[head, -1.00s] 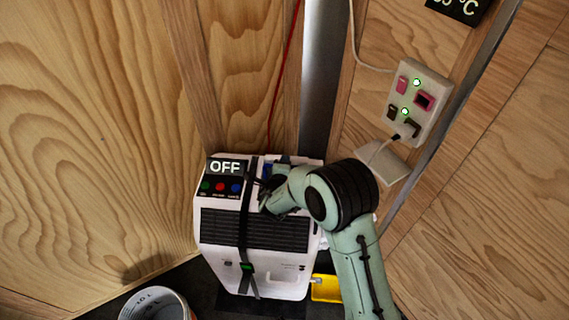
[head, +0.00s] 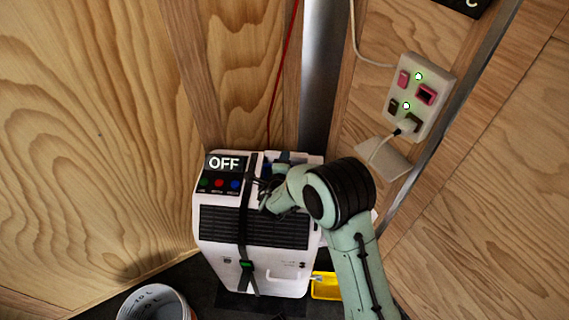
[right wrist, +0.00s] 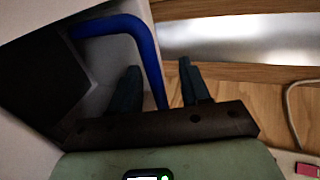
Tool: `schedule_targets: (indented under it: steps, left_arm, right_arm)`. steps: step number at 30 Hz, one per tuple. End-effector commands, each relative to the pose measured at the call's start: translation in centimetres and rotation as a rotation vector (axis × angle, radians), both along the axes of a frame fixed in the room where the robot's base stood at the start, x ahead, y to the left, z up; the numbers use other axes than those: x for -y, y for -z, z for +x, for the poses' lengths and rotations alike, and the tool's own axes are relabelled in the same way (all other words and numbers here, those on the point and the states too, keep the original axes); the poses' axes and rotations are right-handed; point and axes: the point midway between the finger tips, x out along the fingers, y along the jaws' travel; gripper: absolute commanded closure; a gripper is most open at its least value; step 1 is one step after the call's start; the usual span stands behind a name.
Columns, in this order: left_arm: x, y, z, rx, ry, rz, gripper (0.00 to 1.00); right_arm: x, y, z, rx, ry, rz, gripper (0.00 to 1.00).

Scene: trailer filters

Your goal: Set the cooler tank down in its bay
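The white cooler (head: 224,222) stands in the corner, with an OFF display and a dark front grille. A blue bent handle (right wrist: 148,55), apparently the tank's, shows in the right wrist view inside a pale recess; a small blue bit shows at the cooler's top in the head view. The tank's body is mostly hidden, and I cannot tell how deep it sits. My right gripper (right wrist: 157,78) reaches into the cooler's top from the right. Its fingers are apart, one on each side of the handle, with visible gaps. My left gripper is out of view.
A black strap (head: 244,215) runs down the cooler's front. A yellow tray (head: 325,289) lies at its lower right. A bucket (head: 155,303) stands at lower left. A socket strip (head: 418,97) with cables is on the right wall. A red cord (head: 282,75) hangs behind.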

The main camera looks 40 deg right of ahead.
Motion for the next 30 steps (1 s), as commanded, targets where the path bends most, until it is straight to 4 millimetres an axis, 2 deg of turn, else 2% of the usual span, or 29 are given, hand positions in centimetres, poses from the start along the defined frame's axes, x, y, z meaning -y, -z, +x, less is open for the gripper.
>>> schedule_targets:
  steps: [7,21,30]
  left_arm:
    - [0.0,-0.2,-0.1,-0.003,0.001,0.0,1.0]
    - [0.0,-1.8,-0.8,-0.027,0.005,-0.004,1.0]
    - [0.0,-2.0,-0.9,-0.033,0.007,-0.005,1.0]
  right_arm:
    - [-0.8,-0.4,-0.7,-0.001,-0.002,0.002,0.54]
    - [-7.4,-4.0,-7.1,-0.001,-0.003,0.001,0.54]
    - [-9.0,-4.8,-8.7,0.001,-0.001,0.0,0.54]
